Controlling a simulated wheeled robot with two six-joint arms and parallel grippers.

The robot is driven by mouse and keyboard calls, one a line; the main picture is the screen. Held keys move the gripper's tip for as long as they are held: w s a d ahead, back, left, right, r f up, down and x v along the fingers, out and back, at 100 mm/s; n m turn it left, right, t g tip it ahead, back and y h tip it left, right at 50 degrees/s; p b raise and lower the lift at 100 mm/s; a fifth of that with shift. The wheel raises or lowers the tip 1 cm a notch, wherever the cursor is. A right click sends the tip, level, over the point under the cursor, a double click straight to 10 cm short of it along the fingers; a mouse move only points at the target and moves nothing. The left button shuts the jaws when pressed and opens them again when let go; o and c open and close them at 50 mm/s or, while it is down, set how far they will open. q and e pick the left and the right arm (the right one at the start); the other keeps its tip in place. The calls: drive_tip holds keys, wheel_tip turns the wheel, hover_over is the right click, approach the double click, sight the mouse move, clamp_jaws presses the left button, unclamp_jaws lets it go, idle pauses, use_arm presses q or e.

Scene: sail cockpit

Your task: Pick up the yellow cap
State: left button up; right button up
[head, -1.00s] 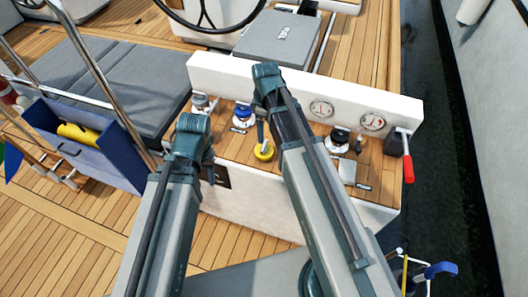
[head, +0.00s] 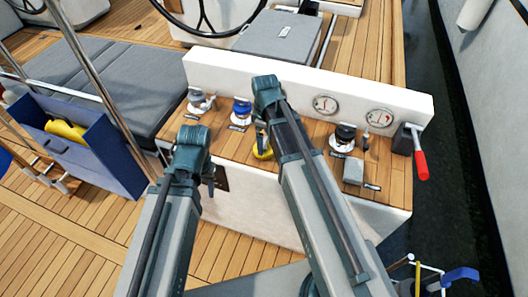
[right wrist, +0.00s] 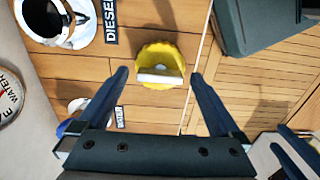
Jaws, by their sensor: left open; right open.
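The yellow cap (head: 262,153) sits on the wooden top of the console. In the head view my right arm and gripper partly cover it. In the right wrist view the yellow cap (right wrist: 152,52) is round with a notched rim and has a pale bar across it. My right gripper (right wrist: 159,74) is open and empty, its fingertips on either side of the cap in that view; I cannot tell whether they touch it. My left gripper (head: 210,178) is open, left of the cap at the console's near edge; its fingers are mostly hidden.
A blue cap (head: 241,107), a silver fitting (head: 197,101) and a black cap (head: 345,134) stand on the same console. A white panel with gauges (head: 325,104) rises behind. A red-handled lever (head: 420,163) is at the right end. A blue box (head: 110,160) stands at left.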

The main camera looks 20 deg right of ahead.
drive_tip(key=shift+w+a+f+b, duration=0.1)
drive_tip(key=shift+a+f+b, duration=0.05)
drive_tip(key=shift+f+b, duration=2.4)
drive_tip(key=c, duration=1.2)
drive_tip(key=shift+r+p, duration=0.15)
drive_tip(key=shift+p, duration=0.15)
drive_tip(key=shift+r+p, duration=0.55)
wheel_tip(320, 180, up, 3)
drive_tip(key=p, duration=0.3)
drive_tip(key=s+a, duration=1.1)
drive_tip(key=shift+s+r+p, duration=0.3)
drive_tip(key=shift+r, duration=0.05)
